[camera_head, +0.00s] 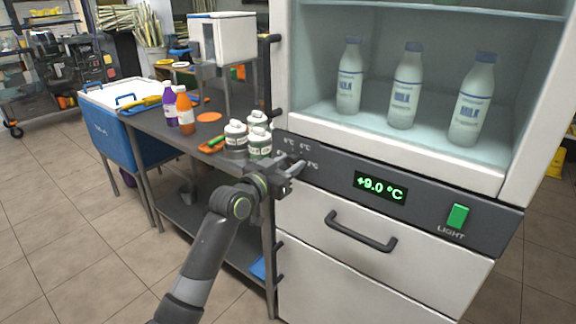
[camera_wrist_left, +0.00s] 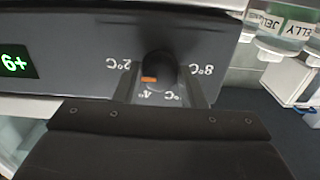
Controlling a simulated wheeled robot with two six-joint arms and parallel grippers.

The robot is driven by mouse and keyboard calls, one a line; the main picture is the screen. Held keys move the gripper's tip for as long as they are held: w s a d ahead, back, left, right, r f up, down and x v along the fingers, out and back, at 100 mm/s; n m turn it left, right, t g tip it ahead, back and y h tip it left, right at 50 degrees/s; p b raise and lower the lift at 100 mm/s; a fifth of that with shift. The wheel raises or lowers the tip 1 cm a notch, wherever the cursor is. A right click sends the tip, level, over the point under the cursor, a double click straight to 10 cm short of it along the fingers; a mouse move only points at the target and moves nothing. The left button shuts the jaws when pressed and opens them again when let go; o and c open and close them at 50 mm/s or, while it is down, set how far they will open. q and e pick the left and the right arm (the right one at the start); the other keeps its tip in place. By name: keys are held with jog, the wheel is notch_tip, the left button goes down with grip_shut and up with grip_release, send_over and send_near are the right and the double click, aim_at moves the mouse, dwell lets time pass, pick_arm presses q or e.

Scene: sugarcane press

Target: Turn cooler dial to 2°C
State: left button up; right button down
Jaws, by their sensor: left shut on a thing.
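The cooler's dark round dial (camera_wrist_left: 162,68) sits on the grey control panel (camera_wrist_left: 85,40), seen upside down in the left wrist view. My left gripper (camera_head: 292,168) is at the panel's left end, its fingers on either side of the dial and shut on it. The dial's orange mark (camera_wrist_left: 149,79) points down and left in that view, between the 2°C label (camera_wrist_left: 119,65) and the 4°C label (camera_wrist_left: 147,95). The 8°C label (camera_wrist_left: 203,70) is to the right; another label is partly hidden. In the head view my gripper hides the dial.
A green light switch (camera_head: 457,216) is at the panel's right. A drawer handle (camera_head: 360,231) juts out below. Milk bottles (camera_head: 406,88) stand in the cooler above. A side table with jars (camera_head: 236,136) and juice bottles (camera_head: 184,110) is close on the left.

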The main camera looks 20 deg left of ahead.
pick_arm(q)
jog(key=o, duration=1)
jog(key=shift+s, duration=0.1)
jog(key=p+v, duration=0.1)
jog(key=v, duration=1.6)
jog(key=shift+a, duration=0.1)
pick_arm(e)
jog(key=shift+s+d+f, duration=0.45)
jog(key=shift+s+f, duration=0.3)
